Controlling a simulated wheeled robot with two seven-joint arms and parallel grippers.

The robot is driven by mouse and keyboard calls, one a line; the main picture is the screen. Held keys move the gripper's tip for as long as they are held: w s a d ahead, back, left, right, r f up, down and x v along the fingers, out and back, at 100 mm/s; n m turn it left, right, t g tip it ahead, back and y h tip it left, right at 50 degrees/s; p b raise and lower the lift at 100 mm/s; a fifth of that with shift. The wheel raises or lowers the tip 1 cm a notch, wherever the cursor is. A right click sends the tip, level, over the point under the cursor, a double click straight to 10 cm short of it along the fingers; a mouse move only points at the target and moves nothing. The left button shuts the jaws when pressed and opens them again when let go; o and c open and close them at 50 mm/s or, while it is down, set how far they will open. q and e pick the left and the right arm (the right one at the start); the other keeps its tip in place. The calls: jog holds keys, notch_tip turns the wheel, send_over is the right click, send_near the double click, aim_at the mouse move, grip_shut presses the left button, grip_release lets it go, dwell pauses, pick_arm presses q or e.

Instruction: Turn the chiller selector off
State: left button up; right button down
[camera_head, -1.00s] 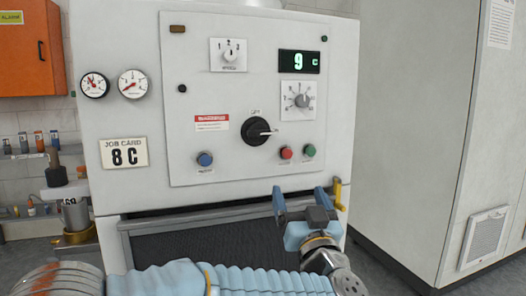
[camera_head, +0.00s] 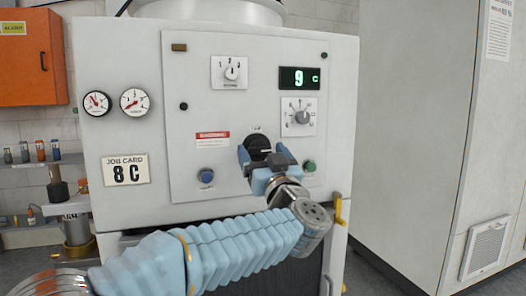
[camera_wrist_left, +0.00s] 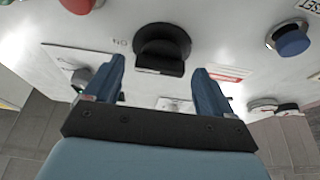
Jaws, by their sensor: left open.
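The chiller selector, a round black rotary knob (camera_head: 258,142), sits on the lower middle of the white panel. My left gripper (camera_head: 264,156) is in front of it, with its blue fingers apart and partly hiding the knob. In the left wrist view the knob (camera_wrist_left: 162,40) shows just beyond the gap between the open fingers (camera_wrist_left: 158,72), with its raised black handle bar facing the gap. An upside-down "ON" mark is beside it. Nothing is held, and I cannot tell whether a finger touches the knob. My right gripper is not in view.
A blue button (camera_head: 206,176) is left of the knob and a green one (camera_head: 309,166) right. A red button (camera_wrist_left: 78,4) shows in the wrist view. Above are a small selector (camera_head: 231,72), a dial (camera_head: 301,117) and a "9 C" display (camera_head: 299,78).

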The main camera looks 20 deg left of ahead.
pick_arm(q)
jog(key=shift+w, duration=0.15)
jog(key=c, duration=1.1)
jog(key=shift+o, duration=0.2)
jog(key=shift+n, duration=0.5)
jog(key=n+g+y, duration=0.1)
jog(key=n, duration=0.1)
jog(key=n+g+y+b, duration=0.1)
jog(key=n, duration=0.2)
jog(key=shift+g+y, duration=0.3)
jog(key=n+g, duration=0.1)
jog(key=n, duration=0.1)
jog(key=n+g+y, duration=0.1)
jog(key=n, duration=0.2)
jog(key=shift+w+d, duration=0.1)
jog(key=n+g, duration=0.2)
jog(key=n, duration=0.3)
jog(key=shift+r+n, duration=0.1)
jog(key=shift+n, duration=0.3)
jog(key=n+g+h+p, duration=0.1)
jog(key=n+g, duration=0.1)
jog(key=n, duration=0.3)
jog(key=shift+n, duration=0.3)
